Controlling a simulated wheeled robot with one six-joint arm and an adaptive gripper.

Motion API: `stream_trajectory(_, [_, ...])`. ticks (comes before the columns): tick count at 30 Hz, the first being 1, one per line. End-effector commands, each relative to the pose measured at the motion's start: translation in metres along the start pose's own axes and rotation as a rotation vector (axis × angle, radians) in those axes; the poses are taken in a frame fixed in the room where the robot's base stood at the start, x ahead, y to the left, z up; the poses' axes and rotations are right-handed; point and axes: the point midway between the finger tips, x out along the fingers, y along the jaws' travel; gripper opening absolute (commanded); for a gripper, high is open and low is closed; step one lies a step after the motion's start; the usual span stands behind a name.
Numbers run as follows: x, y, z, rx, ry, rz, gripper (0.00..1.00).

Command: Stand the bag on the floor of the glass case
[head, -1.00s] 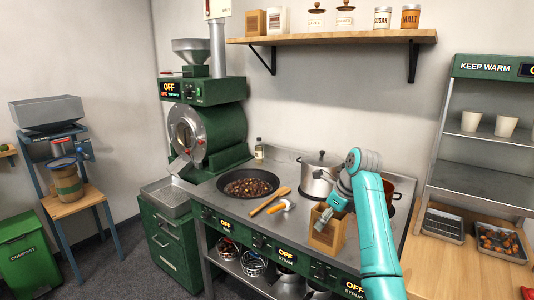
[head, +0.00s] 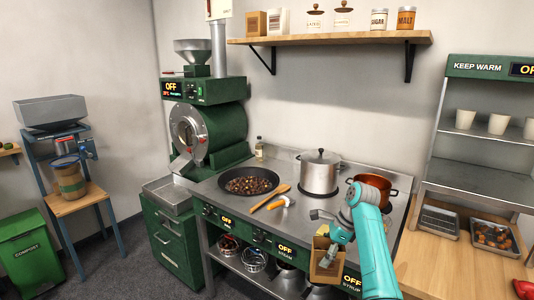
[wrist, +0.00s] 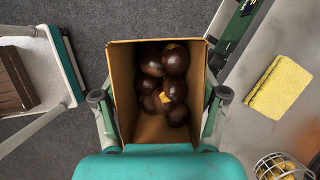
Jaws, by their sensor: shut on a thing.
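The bag (head: 324,262) is a brown, open-topped paper bag, held low by the front edge of the stove counter. In the wrist view the bag (wrist: 124,62) opens toward the camera, with several dark chestnuts (wrist: 166,76) inside. My gripper (head: 333,232) is shut on the bag, with a finger on either side of it. The bag's base is hidden in the wrist view. The case marked KEEP WARM (head: 474,73) stands at the right on a wooden counter. I cannot make out its glass.
White cups (head: 498,123) stand on a case shelf, and metal trays (head: 436,221) lie at its foot. A pan of chestnuts (head: 249,183), a steel pot (head: 319,174) and a copper pot (head: 384,186) are on the stove. A yellow sponge (wrist: 280,87) shows in the wrist view.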

Motion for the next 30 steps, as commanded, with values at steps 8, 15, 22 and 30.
stream_trajectory(8, [0.070,0.033,-0.034,-0.392,-0.001,0.170,0.03])
stream_trajectory(15, [0.124,0.066,-0.061,-0.739,-0.001,0.315,0.03])
stream_trajectory(22, [0.174,0.103,-0.089,-1.083,-0.001,0.457,0.02])
stream_trajectory(30, [0.220,0.146,-0.118,-1.434,0.000,0.599,0.02])
